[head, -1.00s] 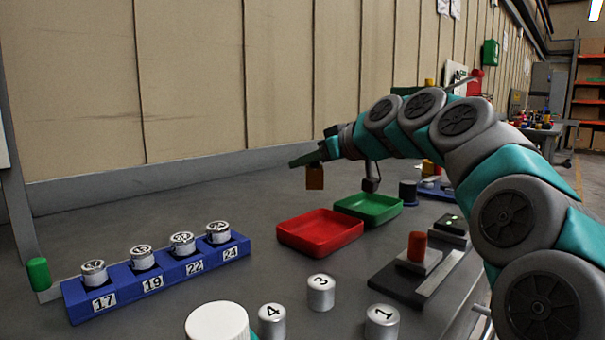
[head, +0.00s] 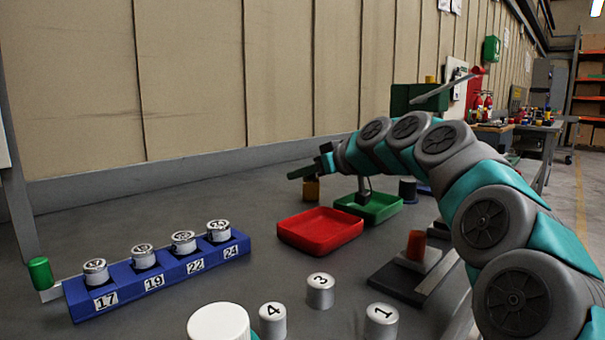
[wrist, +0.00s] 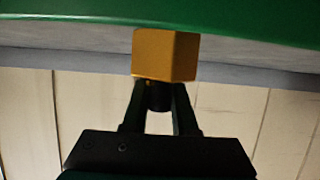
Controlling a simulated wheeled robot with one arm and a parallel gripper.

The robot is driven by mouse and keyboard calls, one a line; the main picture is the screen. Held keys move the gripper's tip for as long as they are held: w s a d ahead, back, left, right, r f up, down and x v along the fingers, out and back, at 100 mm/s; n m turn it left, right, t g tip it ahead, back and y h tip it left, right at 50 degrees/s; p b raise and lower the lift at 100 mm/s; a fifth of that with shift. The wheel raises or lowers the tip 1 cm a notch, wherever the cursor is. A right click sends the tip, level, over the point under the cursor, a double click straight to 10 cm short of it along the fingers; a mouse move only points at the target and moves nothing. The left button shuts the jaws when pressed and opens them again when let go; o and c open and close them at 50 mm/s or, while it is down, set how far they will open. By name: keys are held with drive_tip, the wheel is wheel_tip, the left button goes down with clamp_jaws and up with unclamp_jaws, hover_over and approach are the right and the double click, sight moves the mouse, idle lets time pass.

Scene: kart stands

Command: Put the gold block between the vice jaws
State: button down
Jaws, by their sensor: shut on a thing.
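The gold block (head: 311,190) hangs at the end of my arm, above the table and left of the green tray. In the wrist view the gold block (wrist: 165,54) sits at the tips of the dark fingers. My gripper (head: 314,177) is shut on it; my gripper also shows in the wrist view (wrist: 160,95). A green surface (wrist: 160,14) fills the top of the wrist view beyond the block; I cannot tell what it belongs to. I cannot make out the vice jaws for certain in either view. My arm hides part of the table's right side.
A red tray (head: 320,232) and a green tray (head: 372,208) lie mid-table. A blue rack (head: 160,275) holds several numbered cylinders. A dark base (head: 405,282) carries a red-orange cylinder (head: 416,244). A green box (head: 407,98) shows behind my arm. The back left table is clear.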

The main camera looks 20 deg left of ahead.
drive_tip(key=shift+f, duration=0.2)
drive_tip(key=c, duration=0.7)
unclamp_jaws()
drive_tip(key=shift+r, duration=0.1)
